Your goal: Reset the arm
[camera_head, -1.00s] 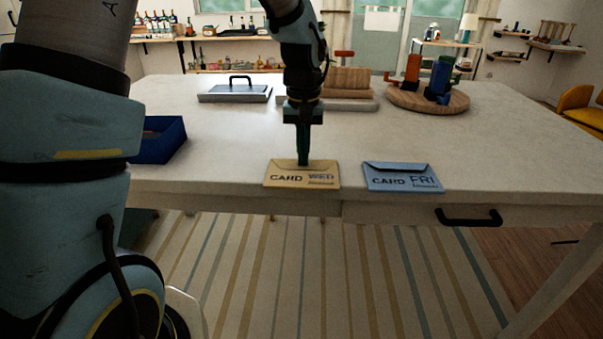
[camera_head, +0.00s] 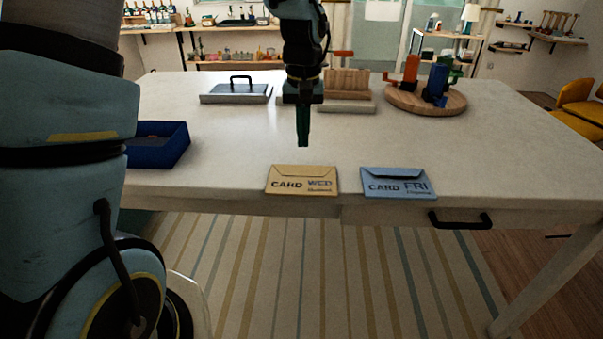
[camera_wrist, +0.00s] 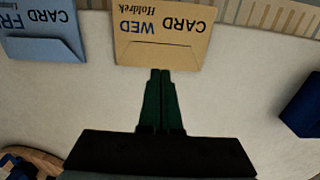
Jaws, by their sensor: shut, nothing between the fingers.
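My gripper (camera_head: 303,143) is shut and empty, pointing down above the table behind the tan envelope. It also shows in the wrist view (camera_wrist: 161,72), its fingertips together near that envelope's edge. The tan envelope (camera_head: 302,179), marked "CARD WED", lies flat near the table's front edge and also shows in the wrist view (camera_wrist: 165,52). The blue envelope (camera_head: 398,184), marked "CARD FRI", lies to its right; part of it shows in the wrist view (camera_wrist: 42,46).
A dark blue open box (camera_head: 160,157) stands at the left of the white table (camera_head: 470,150). A grey lidded thing with a handle (camera_head: 236,94), a wooden block rack (camera_head: 347,85) and a round wooden board (camera_head: 425,108) with coloured pieces stand at the back. A black drawer handle (camera_head: 461,221) juts out in front.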

